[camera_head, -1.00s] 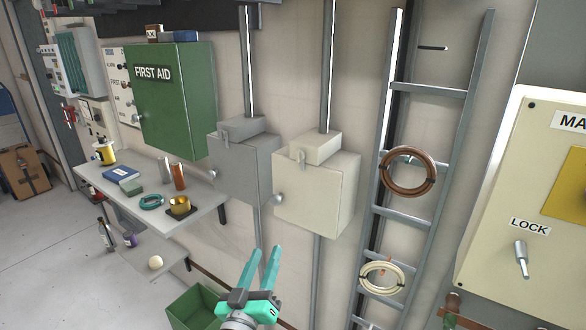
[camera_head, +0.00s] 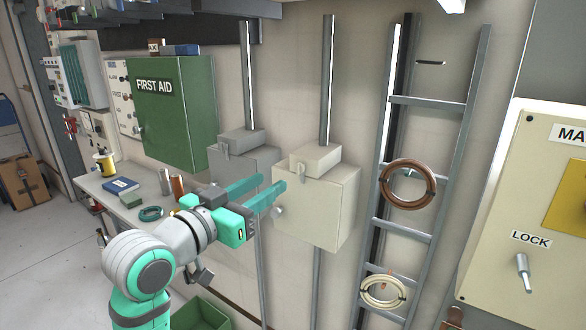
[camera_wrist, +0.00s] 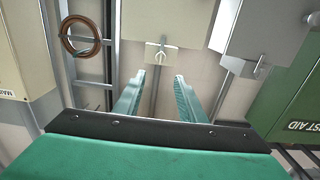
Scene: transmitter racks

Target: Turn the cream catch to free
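The cream box (camera_head: 322,205) hangs on the wall, with a smaller cream block (camera_head: 315,158) on its top. The cream catch (camera_head: 298,171) is a small pale lever on the front of that block and appears to hang roughly straight down. In the wrist view, which is upside down, the catch (camera_wrist: 160,55) is ahead, nearly centred between my fingers. My gripper (camera_head: 271,184) is open and empty, left of and in front of the cream box. Its two fingers also show apart in the wrist view (camera_wrist: 159,78), short of the catch and not visibly touching it.
A grey box (camera_head: 240,165) with a similar catch is just left, partly behind my gripper. A round knob (camera_head: 278,212) sits at the cream box's left edge. A ladder (camera_head: 400,225) with coils is on the right. A green first aid cabinet (camera_head: 180,115) is farther left.

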